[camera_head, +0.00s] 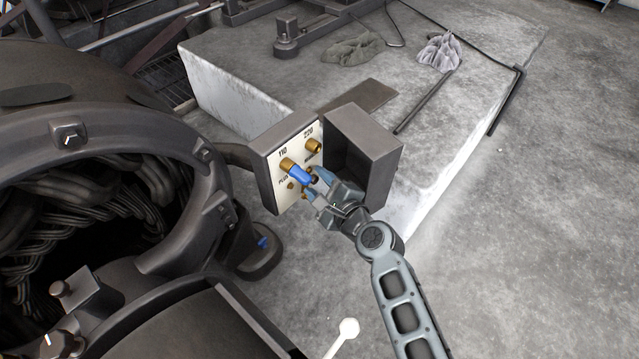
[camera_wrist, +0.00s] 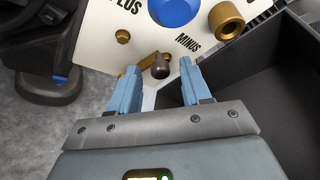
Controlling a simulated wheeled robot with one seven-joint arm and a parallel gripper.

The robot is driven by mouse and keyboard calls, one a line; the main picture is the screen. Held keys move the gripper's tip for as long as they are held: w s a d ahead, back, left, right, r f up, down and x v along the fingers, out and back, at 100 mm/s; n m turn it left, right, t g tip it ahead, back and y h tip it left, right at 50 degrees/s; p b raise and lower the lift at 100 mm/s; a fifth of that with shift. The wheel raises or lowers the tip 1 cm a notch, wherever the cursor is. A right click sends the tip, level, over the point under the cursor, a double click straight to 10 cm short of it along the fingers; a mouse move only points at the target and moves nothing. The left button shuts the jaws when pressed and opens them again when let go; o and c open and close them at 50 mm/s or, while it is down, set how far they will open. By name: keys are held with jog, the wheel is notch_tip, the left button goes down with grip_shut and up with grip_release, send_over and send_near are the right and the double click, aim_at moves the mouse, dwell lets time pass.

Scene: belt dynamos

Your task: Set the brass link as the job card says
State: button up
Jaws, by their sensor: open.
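The white terminal panel (camera_head: 276,180) is in the open dark box, with "110", "220", "PLUS" and "MINUS" marks. One brass post (camera_head: 287,164) is by 110, and another (camera_head: 314,146) is by 220. A bright blue cylinder (camera_head: 300,176) sticks out near the 110 post; its round end (camera_wrist: 174,10) shows in the wrist view. My gripper (camera_head: 316,187) is open in front of the lower panel. In the wrist view a dark brown knob (camera_wrist: 160,68) appears between its fingers (camera_wrist: 162,80), not gripped. No job card is readable.
The box's open lid (camera_head: 375,150) stands close to the right of my gripper. The big dynamo (camera_head: 190,220) is at the left. A pale plinth (camera_head: 440,120) behind holds rags (camera_head: 440,52) and a rod (camera_head: 424,102). Clear floor lies at the right.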

jog(key=p+v, duration=0.2)
jog(key=v, duration=0.5)
jog(key=shift+s+d+p, duration=0.2)
jog(key=shift+s+p, duration=0.1)
jog(key=shift+s, duration=0.05)
